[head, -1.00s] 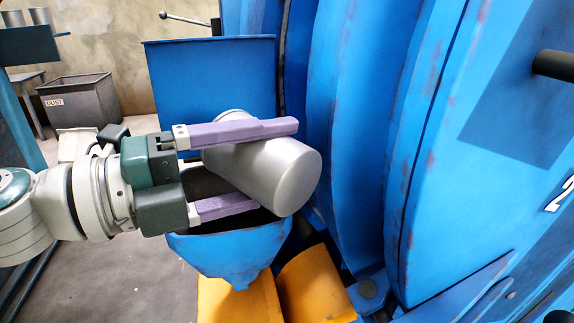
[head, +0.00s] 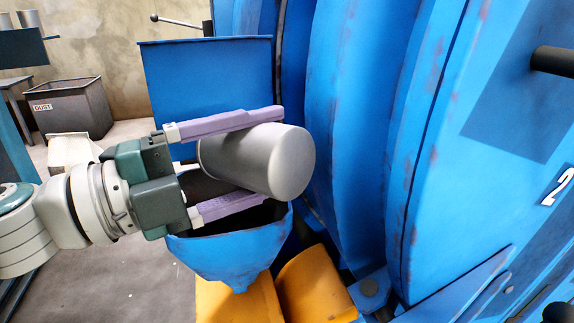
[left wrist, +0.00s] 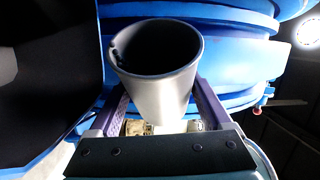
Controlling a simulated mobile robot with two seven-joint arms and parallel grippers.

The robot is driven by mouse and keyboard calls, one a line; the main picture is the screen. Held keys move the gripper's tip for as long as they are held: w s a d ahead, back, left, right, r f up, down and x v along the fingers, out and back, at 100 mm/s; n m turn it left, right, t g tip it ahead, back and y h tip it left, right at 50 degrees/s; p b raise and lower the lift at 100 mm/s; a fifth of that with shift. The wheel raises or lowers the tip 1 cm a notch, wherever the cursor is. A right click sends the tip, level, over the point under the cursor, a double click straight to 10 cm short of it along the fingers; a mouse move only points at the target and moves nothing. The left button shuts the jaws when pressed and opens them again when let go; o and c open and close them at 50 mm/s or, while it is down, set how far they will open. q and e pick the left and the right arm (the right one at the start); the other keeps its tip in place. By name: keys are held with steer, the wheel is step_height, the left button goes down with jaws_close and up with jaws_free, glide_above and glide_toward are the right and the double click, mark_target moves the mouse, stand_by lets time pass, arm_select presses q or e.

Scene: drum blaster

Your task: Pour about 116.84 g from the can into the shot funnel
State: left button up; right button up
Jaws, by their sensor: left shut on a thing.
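My left gripper (head: 268,153) comes in from the left with its purple fingers shut on the metal can (head: 268,162). The can lies nearly level above the shot funnel (head: 232,252), its closed base facing right and toward the head camera. Its mouth end is turned away in the head view. In the left wrist view the open rim of the can (left wrist: 160,88) shows, with a dark inside; I cannot tell how much is in it. The blue funnel's dark opening is partly hidden by the can and gripper. I see no clear stream falling. My right gripper is not in view.
A tall blue plate (head: 205,85) stands behind the funnel. The large blue drum machine (head: 400,140) rises close on the right of the can. Yellow parts (head: 315,285) lie below. A dust bin (head: 72,108) stands at the back left.

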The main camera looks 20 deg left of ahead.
arm_select(q)
steer(key=shift+a+r+n, duration=0.2)
steer(key=shift+r+n, duration=0.05)
steer(key=shift+n, duration=0.35)
stand_by(2.2)
